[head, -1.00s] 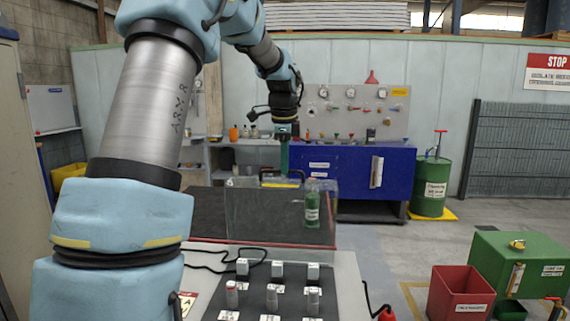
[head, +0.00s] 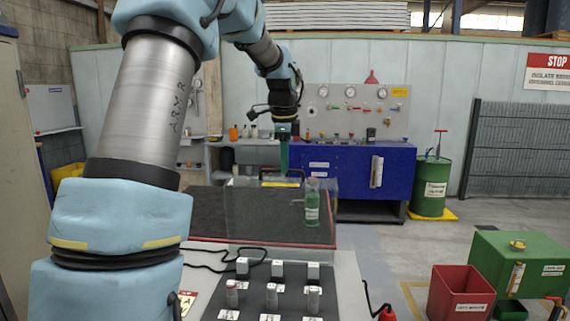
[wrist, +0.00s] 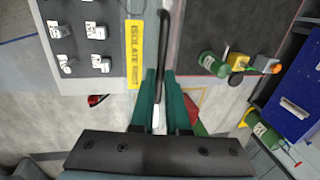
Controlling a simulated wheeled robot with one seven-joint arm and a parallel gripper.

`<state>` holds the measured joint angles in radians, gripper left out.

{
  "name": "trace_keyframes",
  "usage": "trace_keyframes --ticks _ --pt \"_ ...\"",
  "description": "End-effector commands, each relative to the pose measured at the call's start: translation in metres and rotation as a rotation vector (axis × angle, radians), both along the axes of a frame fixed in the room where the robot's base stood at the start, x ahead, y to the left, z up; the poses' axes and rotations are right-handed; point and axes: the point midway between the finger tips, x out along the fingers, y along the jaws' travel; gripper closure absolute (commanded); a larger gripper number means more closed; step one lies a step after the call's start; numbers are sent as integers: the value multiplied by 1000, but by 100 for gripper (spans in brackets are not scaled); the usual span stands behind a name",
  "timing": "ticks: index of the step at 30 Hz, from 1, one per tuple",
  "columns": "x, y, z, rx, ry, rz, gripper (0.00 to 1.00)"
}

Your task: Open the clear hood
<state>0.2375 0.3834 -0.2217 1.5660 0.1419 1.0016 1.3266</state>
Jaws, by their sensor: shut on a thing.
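The clear hood (head: 262,218) stands on the table behind the switch panel in the head view; its see-through walls are hard to make out. A yellow label (head: 281,184) sits along its top edge and reads "ISOLATE" in the wrist view (wrist: 135,55). My gripper (head: 284,165) is above this edge. In the wrist view my gripper's green fingers (wrist: 161,92) are shut on the hood's dark bar handle (wrist: 164,48). A green bottle (head: 312,205) stands upright at the hood's right side; it also shows in the wrist view (wrist: 212,64).
A dark panel with several labelled switches (head: 271,296) lies in front of the hood. A dark mat (head: 205,215) covers the table at left. A blue cabinet (head: 350,175) stands behind. A red bin (head: 458,290) and a green drum (head: 430,190) stand at right.

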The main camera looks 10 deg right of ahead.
Motion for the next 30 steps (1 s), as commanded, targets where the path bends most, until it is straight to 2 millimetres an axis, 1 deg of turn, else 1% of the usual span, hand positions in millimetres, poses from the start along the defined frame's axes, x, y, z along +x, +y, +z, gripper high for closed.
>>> trace_keyframes --ticks 5,9,15,19,27,28,30 --pt "-17 4 -4 -16 -63 -1 100" --pt "-37 9 -3 -29 -110 -1 100" --pt "-65 16 -1 -31 -119 -1 100" --pt "-71 18 -2 -31 -117 -1 100" --pt "-72 18 -2 -31 -115 -1 100" --pt "-72 18 -2 -31 -115 -1 86" --pt "-72 18 -2 -31 -115 -1 78"
